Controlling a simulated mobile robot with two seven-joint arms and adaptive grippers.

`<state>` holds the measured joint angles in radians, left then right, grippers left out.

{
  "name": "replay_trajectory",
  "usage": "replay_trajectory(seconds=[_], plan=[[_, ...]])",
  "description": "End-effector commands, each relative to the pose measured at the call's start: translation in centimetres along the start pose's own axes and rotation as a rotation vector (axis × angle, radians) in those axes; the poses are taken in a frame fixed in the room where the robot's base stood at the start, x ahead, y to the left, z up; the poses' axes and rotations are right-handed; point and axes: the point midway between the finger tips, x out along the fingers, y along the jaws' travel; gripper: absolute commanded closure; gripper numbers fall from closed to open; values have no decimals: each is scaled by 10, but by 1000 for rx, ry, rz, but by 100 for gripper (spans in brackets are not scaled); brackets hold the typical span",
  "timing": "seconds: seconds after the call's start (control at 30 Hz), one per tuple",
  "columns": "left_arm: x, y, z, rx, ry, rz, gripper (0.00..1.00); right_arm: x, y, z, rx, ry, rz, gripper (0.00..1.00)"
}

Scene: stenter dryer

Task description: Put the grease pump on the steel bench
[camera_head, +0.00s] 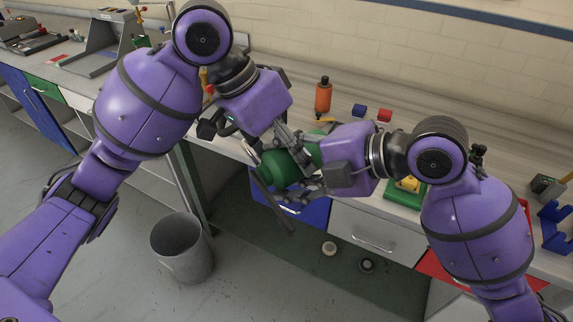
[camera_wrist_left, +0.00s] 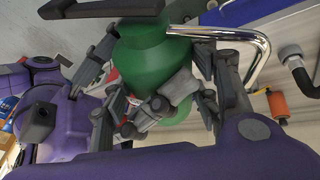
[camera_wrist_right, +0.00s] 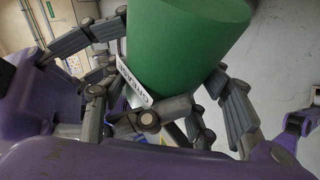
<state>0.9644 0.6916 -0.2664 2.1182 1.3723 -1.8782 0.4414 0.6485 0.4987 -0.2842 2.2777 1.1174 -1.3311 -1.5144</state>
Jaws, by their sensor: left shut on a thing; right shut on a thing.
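The green grease pump (camera_head: 280,170) is held tilted between my two grippers, in front of the bench (camera_head: 345,185) edge and above the floor. My left gripper (camera_head: 288,140) is shut on the pump; its fingers lie on both sides of the green body (camera_wrist_left: 150,62) in the left wrist view, with a chrome spout to the right and a black handle above. My right gripper (camera_head: 304,186) is also shut on it, around the green body (camera_wrist_right: 185,45), where a white label partly shows in the right wrist view. Parts of the pump are hidden by my fingers.
A grey bin (camera_head: 181,247) stands on the floor at left. Drawers lie below the pump.

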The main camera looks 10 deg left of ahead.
Motion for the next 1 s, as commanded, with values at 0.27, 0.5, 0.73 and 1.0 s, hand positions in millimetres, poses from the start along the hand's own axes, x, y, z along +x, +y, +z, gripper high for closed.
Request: replay_trajectory(seconds=[0.27, 0.5, 0.73, 1.0], plan=[[-4, 0, -3, 2, 11, -4, 33, 1, -3, 0, 1, 1, -10, 94], [-3, 0, -2, 1, 8, -3, 23, 0, -2, 0, 0, 1, -7, 94], [-5, 0, -2, 1, 6, -4, 23, 0, -1, 0, 0, 0, -4, 94], [-47, -1, -2, 2, 10, -7, 23, 0, -1, 0, -1, 0, -3, 94]])
